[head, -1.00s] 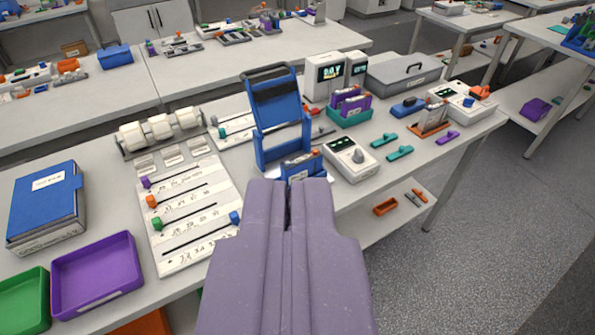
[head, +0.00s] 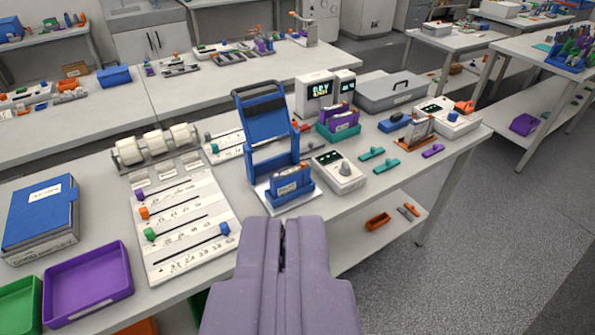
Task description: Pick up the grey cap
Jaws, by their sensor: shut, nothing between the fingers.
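My gripper (head: 283,228) is shut and empty, its two purple-grey fingers pressed together at the bottom middle of the head view. It is in front of the workbench (head: 330,208), with its tips below the blue cell holder (head: 289,187) in the picture. A small grey piece (head: 404,211) lies on the lower shelf under the bench's right part, next to a small orange piece (head: 412,208). It may be the grey cap, but it is too small to tell. My gripper is to its left and apart from it.
An orange tray (head: 377,222) sits on the same shelf. The bench edge and a leg (head: 444,195) stand over and beside it. A blue frame (head: 268,130), a white meter (head: 339,171) and teal pieces (head: 386,166) are on the bench. Grey floor (head: 480,260) is open at right.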

